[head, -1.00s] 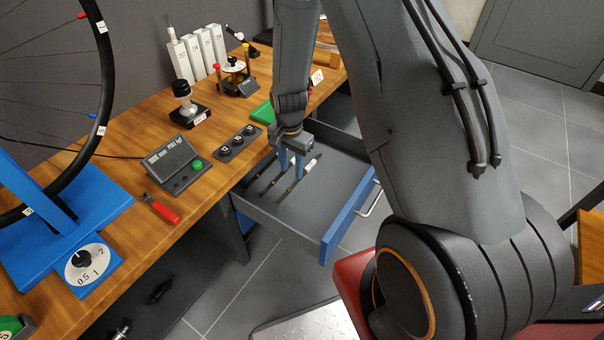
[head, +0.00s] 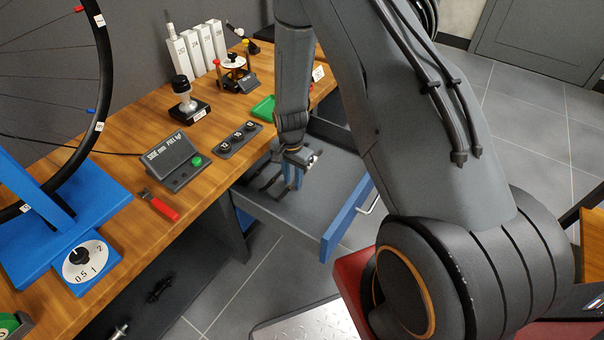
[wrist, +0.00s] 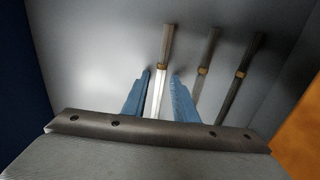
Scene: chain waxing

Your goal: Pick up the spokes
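Three slim spoke bundles lie side by side in the open drawer, each with a tan band. In the wrist view, the left bundle is bright silver (wrist: 163,72), the middle one is grey-brown (wrist: 205,62) and the right one is dark (wrist: 240,72). My gripper (wrist: 161,76) is open, with its blue fingers on either side of the silver bundle and a gap showing on both sides. In the head view, my gripper (head: 294,182) points down into the drawer and partly hides the bundles. I cannot tell whether the fingertips touch the drawer floor.
The blue-fronted drawer (head: 346,218) stands open below the wooden bench (head: 222,170), its walls close around the gripper. On the bench are a gauge box (head: 172,160), a black tray with round pieces (head: 238,140), a green block (head: 263,108) and red-handled pliers (head: 160,207).

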